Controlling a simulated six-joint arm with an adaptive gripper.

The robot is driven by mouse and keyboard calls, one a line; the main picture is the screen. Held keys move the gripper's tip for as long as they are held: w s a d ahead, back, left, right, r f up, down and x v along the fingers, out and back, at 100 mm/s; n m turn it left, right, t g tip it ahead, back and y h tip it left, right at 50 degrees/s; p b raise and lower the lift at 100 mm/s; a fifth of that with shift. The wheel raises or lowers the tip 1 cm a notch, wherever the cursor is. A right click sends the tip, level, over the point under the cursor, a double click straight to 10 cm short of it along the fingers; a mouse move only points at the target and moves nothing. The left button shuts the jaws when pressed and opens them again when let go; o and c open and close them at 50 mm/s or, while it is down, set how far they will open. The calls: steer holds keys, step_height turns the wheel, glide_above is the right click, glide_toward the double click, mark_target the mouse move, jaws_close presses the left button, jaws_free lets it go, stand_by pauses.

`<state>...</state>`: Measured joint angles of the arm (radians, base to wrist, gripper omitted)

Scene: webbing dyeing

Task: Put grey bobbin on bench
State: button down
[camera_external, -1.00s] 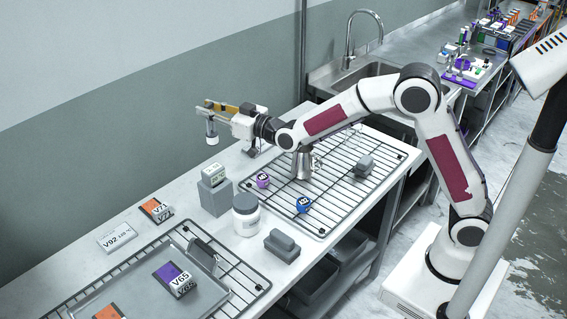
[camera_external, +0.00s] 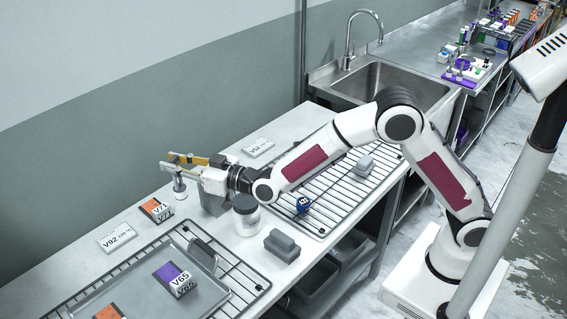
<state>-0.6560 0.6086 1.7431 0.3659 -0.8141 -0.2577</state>
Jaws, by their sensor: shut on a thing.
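My gripper (camera_external: 180,163) is shut on the grey bobbin (camera_external: 180,186), at the left end of my outstretched arm. The bobbin hangs upright below the fingertips, low over the back part of the white bench (camera_external: 150,233). It is between the orange V71 box and the grey block. I cannot tell whether its base touches the bench.
The V71 box (camera_external: 157,210) and V92 label (camera_external: 117,237) lie left of the bobbin. A grey block (camera_external: 214,206) and white jar (camera_external: 246,216) stand right, close under my arm.

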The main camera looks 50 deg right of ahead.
mark_target(182, 197)
step_height(182, 197, down, 6)
steer(key=shift+r, duration=0.15)
stand_by(0.6)
steer(key=shift+f, duration=3.15)
steer(key=shift+f, duration=1.95)
steer(key=c, duration=1.8)
jaws_free()
